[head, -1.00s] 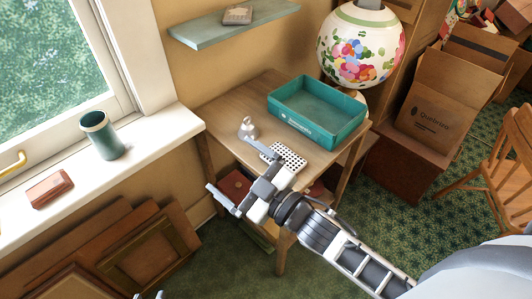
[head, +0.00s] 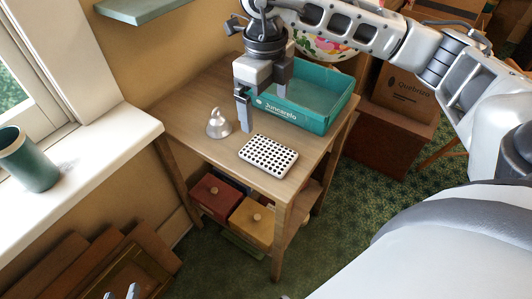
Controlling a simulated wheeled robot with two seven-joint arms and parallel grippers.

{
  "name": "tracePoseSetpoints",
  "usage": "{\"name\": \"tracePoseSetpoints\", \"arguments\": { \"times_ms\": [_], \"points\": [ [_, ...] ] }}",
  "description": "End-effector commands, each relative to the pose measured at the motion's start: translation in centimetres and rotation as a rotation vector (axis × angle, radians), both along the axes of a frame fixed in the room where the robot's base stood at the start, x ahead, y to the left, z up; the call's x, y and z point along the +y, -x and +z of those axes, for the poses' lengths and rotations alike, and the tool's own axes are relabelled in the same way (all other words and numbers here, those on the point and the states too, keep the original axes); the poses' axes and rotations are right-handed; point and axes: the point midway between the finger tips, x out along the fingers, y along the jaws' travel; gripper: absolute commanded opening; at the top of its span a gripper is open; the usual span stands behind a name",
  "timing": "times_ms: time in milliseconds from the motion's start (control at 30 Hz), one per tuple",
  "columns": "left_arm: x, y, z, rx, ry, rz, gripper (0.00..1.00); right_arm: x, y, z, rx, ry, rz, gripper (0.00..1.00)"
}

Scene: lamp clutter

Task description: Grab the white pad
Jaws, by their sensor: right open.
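The white pad (head: 268,156), a flat rectangle with rows of dark round holes, lies flat near the front of the wooden table (head: 190,110). My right gripper (head: 263,108) points down over the table, above and behind the pad. It is open and empty, and does not appear to touch the pad. My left gripper (head: 120,293) shows only as two separated fingertips at the bottom edge, far from the table; the rest of it is cut off.
A silver bell (head: 218,123) stands left of the pad. A teal tray (head: 318,118) sits behind it, close to my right gripper. A dark green cup (head: 28,158) stands on the windowsill. Red (head: 215,197) and yellow (head: 252,222) boxes are on the lower shelf.

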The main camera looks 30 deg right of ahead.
Motion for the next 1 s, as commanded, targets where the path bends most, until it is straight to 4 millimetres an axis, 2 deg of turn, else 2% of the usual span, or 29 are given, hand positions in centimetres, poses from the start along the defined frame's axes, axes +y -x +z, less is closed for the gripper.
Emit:
{"name": "tracePoseSetpoints", "arguments": {
  "times_ms": [100,300,567,833,1000],
  "points": [
    [0.0,0.0,0.0,0.000,0.001,0.000,0.36,0.0,0.1,-2.8,0.007,-0.001,0.002,0.98],
    [0.0,0.1,-0.1,0.002,0.002,0.000,0.36,0.1,0.1,-6.7,0.004,-0.005,0.003,0.98],
    [0.0,0.1,-0.1,0.001,0.002,0.000,0.36,0.0,0.1,-8.8,0.002,-0.006,0.004,0.98],
    [0.0,0.0,0.1,-0.001,-0.002,0.000,0.36,-0.7,0.2,-12.5,0.004,-0.007,0.004,0.98],
    [0.0,0.1,0.0,0.002,-0.003,0.000,0.36,-0.6,0.1,-13.7,0.001,-0.007,0.005,0.98]
  ]
}}
